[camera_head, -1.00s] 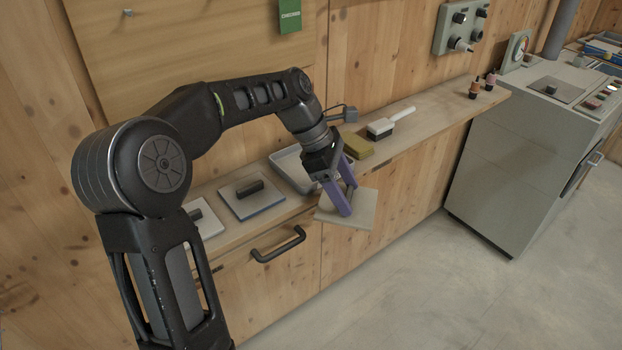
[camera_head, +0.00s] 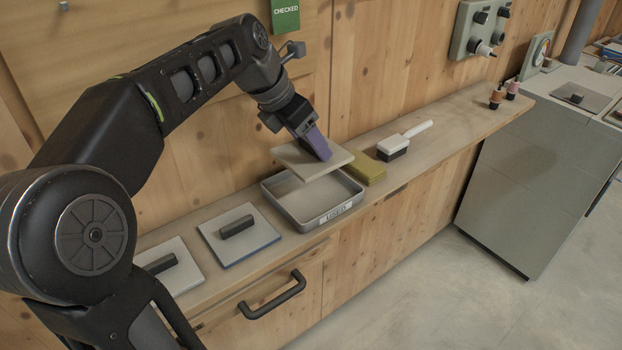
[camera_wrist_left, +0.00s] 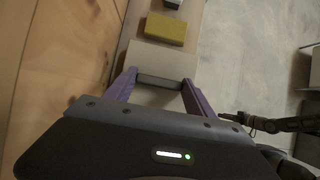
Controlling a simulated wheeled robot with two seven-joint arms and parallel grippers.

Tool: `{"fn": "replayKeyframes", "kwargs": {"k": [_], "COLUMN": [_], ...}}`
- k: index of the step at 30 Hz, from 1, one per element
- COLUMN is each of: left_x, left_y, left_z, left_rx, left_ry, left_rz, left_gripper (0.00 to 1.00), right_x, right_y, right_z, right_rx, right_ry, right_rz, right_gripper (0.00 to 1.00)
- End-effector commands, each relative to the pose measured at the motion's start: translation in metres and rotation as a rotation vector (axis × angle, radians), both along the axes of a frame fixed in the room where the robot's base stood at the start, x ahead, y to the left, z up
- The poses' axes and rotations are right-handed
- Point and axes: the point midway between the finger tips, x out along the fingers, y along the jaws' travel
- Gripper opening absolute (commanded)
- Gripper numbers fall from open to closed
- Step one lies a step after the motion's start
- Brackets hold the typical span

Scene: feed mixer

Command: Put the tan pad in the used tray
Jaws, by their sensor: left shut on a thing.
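The tan pad (camera_head: 291,160) is a flat pale square held up over the used tray (camera_head: 340,209), a grey metal tray on the shelf with a label on its front wall. The pad is apart from the tray, above its back part. My left gripper (camera_head: 324,156) is shut on the pad's grip from above. In the left wrist view, the purple fingers (camera_wrist_left: 160,83) are on either side of the dark grip bar, and the pad (camera_wrist_left: 165,60) lies beyond. The visible part of the tray's inside is empty.
An olive-yellow block (camera_head: 368,169) sits just right of the tray, then a white-handled brush (camera_head: 397,143). Left of the tray lie a blue-edged pad with a dark grip (camera_head: 256,240) and another pale pad (camera_head: 181,277). The wooden wall stands close behind.

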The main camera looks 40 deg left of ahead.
Motion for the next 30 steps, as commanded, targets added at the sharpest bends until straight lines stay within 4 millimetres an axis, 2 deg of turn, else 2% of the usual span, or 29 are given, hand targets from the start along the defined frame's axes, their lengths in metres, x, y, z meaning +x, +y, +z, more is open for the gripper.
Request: {"fn": "replayKeyframes", "kwargs": {"k": [11, 14, 21, 24, 30], "left_x": [0.000, 0.000, -0.001, 0.000, 0.000], "left_y": [0.000, 0.000, 0.000, 0.000, 0.000], "left_z": [-0.003, -0.014, -0.056, -0.063, -0.063], "left_rx": [0.001, 0.000, -0.001, 0.000, 0.001], "left_ry": [0.002, 0.002, 0.003, 0.001, 0.000], "left_rz": [-0.002, -0.003, -0.001, -0.002, -0.003], "left_gripper": [0.23, 0.23, 0.23, 0.23, 0.23], "right_x": [-0.001, -0.001, 0.000, 0.000, 0.000], "right_y": [0.000, 0.000, 0.000, 0.000, 0.000], "right_z": [-0.001, -0.003, -0.007, -0.007, -0.007], "right_rx": [-0.001, -0.001, -0.001, -0.001, -0.001], "right_ry": [0.001, 0.001, 0.001, 0.001, 0.001], "right_rz": [-0.001, -0.001, -0.001, -0.001, -0.001], "right_gripper": [0.36, 0.36, 0.36, 0.36, 0.36]}}
